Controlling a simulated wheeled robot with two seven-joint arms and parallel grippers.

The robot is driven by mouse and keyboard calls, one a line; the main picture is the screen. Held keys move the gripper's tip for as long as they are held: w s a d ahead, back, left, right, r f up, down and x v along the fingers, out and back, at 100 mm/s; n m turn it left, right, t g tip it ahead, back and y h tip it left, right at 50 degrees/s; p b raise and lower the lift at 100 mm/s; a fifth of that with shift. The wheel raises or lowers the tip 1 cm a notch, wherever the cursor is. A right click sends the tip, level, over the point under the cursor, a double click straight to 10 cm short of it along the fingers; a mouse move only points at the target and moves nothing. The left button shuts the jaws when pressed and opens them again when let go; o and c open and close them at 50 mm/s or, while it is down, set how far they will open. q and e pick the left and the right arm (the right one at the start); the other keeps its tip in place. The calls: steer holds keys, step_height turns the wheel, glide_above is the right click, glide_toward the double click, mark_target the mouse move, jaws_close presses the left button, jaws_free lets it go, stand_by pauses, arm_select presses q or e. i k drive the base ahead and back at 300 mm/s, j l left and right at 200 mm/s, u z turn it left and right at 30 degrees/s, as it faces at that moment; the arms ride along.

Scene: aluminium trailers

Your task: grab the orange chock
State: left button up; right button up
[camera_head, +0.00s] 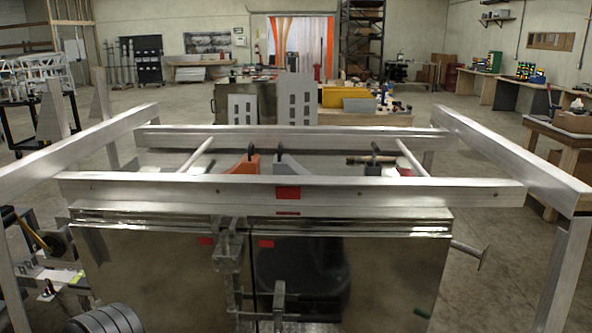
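The orange chock (243,164) sits on top of the aluminium trailer, in the gap between the front rail and the back rail of its rack. A dark loop or handle rises at its right end. Its lower part is hidden behind the front rail (360,193). A grey chock (291,167) of similar shape is just to its right, also partly hidden by that rail. Neither of my grippers shows in the head view.
Side rails (510,160) stick out towards me on both sides of the trailer. Shiny doors (390,270) with a central latch (229,262) face me. A back rail (330,139) runs behind the chocks. Open concrete floor (495,250) lies to the right.

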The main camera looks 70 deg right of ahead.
mark_target(250, 164)
steer(key=i+z, duration=0.1)
steer(key=z, duration=3.2)
steer(key=j+z, duration=0.3)
steer(key=k+j+z, duration=0.15)
steer(key=j+z, duration=0.15)
steer(key=k+j+z, duration=0.15)
steer(key=j+z, duration=0.15)
steer(key=k+j+z, duration=0.15)
steer(key=j+z, duration=0.15)
steer(key=k+j, duration=0.3)
steer(key=j, duration=0.2)
steer(key=k+j+z, duration=0.15)
steer(key=k+j, duration=0.2)
steer(key=j, duration=0.15)
